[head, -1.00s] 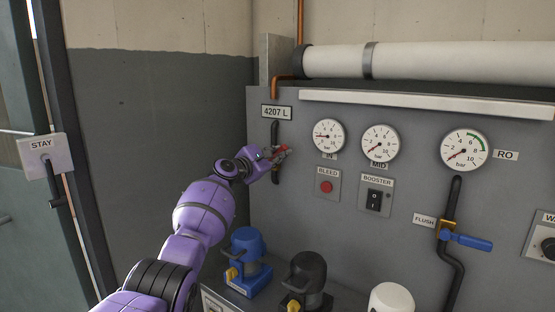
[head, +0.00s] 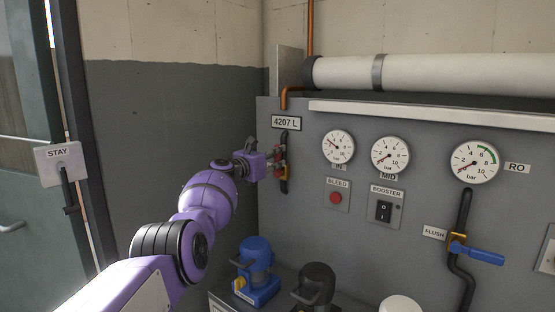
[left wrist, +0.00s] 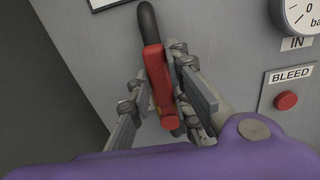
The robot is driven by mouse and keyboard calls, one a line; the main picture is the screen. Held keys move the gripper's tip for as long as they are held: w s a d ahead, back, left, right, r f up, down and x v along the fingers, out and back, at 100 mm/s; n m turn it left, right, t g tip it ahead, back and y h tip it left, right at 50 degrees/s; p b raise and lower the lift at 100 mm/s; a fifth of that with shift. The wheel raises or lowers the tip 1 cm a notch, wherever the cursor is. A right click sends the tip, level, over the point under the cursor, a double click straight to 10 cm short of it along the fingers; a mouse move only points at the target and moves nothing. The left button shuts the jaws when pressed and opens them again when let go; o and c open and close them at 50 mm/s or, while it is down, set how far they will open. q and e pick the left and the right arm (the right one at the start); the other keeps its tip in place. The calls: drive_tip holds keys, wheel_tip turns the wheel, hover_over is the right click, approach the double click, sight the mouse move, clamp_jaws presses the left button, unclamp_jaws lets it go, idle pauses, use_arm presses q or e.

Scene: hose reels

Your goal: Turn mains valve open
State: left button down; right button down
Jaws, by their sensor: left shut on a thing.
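The mains valve is on a dark vertical pipe (head: 284,138) at the left end of the grey panel, below the 4207 L plate. Its red handle (left wrist: 156,75) shows between my left gripper's fingers in the left wrist view and lies roughly along the pipe. My left gripper (head: 278,163) is shut on this red handle. In the left wrist view its fingers (left wrist: 165,95) stand on both sides of the handle. The valve body is mostly hidden behind the gripper. The IN gauge (head: 338,147) has its needle pointing up and left. My right gripper is not in view.
To the right are the BLEED button (head: 336,198), BOOSTER switch (head: 384,210) and blue FLUSH lever (head: 478,254). A blue pump (head: 256,258) and a black one (head: 316,285) stand below. A STAY plate (head: 59,163) is at the left. Bare wall lies left of the panel.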

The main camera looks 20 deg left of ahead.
use_arm(q)
drive_tip(key=shift+a+f, duration=0.1)
idle(0.4)
drive_tip(key=c, duration=1.6)
unclamp_jaws()
drive_tip(key=shift+a, duration=0.15)
